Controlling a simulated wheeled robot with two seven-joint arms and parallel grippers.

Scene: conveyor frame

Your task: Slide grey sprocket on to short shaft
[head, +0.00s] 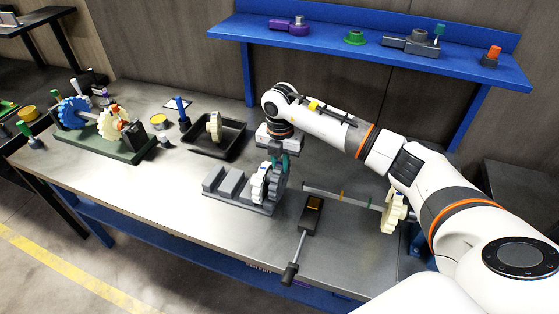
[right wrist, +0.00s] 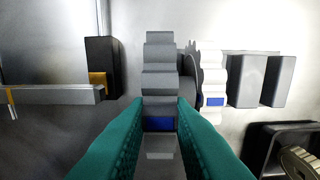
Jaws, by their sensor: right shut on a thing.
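The grey sprocket (head: 280,184) stands upright at the right end of a grey slotted rack, close beside a cream sprocket (head: 260,183). My right gripper (head: 279,160) comes down from above and is shut on the grey sprocket's upper rim. In the right wrist view its teal fingers (right wrist: 160,115) hold the grey sprocket (right wrist: 160,78) edge-on, and its lower end is hidden. A long thin shaft (head: 338,195) runs right to a cream sprocket (head: 393,213). A rod (head: 299,246) with a black end extends from a black block (head: 311,217). I cannot tell which is the short shaft.
The grey rack (head: 213,181) has free slots at left. A black tray (head: 231,146) holding a cream wheel (head: 214,127) stands behind it. A green base (head: 85,138) with blue and cream gears is at far left. A blue shelf (head: 340,44) overhangs the back.

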